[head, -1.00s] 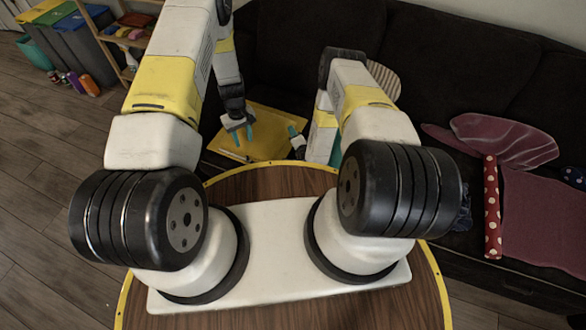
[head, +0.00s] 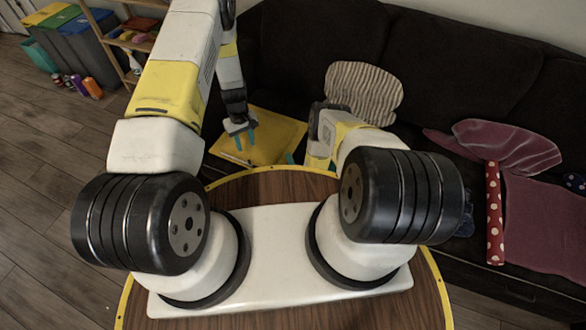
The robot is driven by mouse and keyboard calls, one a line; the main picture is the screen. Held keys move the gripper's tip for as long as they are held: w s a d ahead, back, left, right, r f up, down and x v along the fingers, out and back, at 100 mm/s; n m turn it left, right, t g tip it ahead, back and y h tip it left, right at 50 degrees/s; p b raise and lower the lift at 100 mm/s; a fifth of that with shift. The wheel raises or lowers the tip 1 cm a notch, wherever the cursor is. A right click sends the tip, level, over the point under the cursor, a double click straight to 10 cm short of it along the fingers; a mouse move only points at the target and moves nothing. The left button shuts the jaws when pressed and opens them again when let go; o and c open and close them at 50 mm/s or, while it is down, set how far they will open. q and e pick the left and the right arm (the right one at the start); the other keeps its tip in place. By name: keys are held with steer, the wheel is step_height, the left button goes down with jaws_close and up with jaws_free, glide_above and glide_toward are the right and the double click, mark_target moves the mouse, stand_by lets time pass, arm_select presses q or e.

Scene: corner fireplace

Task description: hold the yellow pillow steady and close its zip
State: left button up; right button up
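The yellow pillow (head: 278,128) lies flat on the dark sofa seat, just beyond the round wooden top of my base. A small, thin light detail shows at its lower left edge; I cannot make out the zip clearly. My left gripper (head: 245,144) points down over the left part of the pillow, its teal fingers apart with nothing visible between them. I cannot tell whether they touch the cloth. My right gripper (head: 290,158) is mostly hidden behind my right arm; only a teal bit shows near the pillow's lower right edge.
A striped cushion (head: 364,90) leans on the dark sofa (head: 440,50). A maroon cloth (head: 540,220), a maroon cushion (head: 508,143) and a red polka-dot roll (head: 495,212) lie at the right. Bins (head: 75,45), a wooden shelf (head: 128,40) and bottles (head: 92,87) stand at the left.

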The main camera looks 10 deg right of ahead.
steer(key=shift+w+f, duration=0.15)
steer(key=shift+w, duration=0.4)
jaws_close()
stand_by(1.0)
